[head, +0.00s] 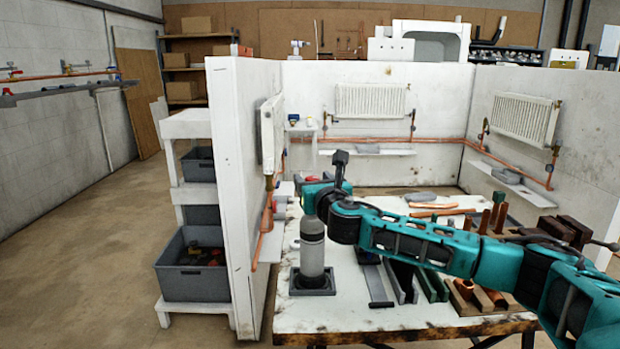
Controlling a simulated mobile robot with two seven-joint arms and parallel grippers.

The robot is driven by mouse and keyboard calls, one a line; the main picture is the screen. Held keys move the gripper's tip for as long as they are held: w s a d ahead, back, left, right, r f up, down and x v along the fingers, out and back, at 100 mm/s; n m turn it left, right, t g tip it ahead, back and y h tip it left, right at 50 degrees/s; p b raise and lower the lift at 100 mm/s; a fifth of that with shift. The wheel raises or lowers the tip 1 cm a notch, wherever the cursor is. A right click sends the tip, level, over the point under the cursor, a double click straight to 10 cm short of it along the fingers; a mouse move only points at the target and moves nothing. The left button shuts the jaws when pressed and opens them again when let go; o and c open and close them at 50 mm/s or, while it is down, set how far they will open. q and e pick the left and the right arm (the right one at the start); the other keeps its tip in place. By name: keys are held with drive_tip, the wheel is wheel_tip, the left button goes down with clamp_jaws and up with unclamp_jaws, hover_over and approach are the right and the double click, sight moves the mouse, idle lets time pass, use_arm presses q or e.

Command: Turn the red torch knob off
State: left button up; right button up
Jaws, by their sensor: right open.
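A grey gas cylinder (312,258) stands upright in a dark square base on the white workbench (345,318). Its top is close to my right arm's teal wrist, which hides part of what lies behind. A small red piece (311,179) shows just left of my right gripper, beyond the wrist; it is too small to tell whether it is the torch knob. My right gripper (340,157) points up above the cylinder's top, apart from it, and is open with nothing visible in it. My left gripper is out of view.
White partition walls with radiators (370,101) and copper pipes (350,138) enclose the bench. Grey channels, copper pieces and a vise (565,230) crowd its right side. A shelf with grey bins (192,263) stands left. The floor at far left is clear.

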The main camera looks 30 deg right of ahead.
drive_tip(key=shift+x, duration=1.4)
drive_tip(key=shift+c, duration=0.2)
drive_tip(key=c, duration=0.9)
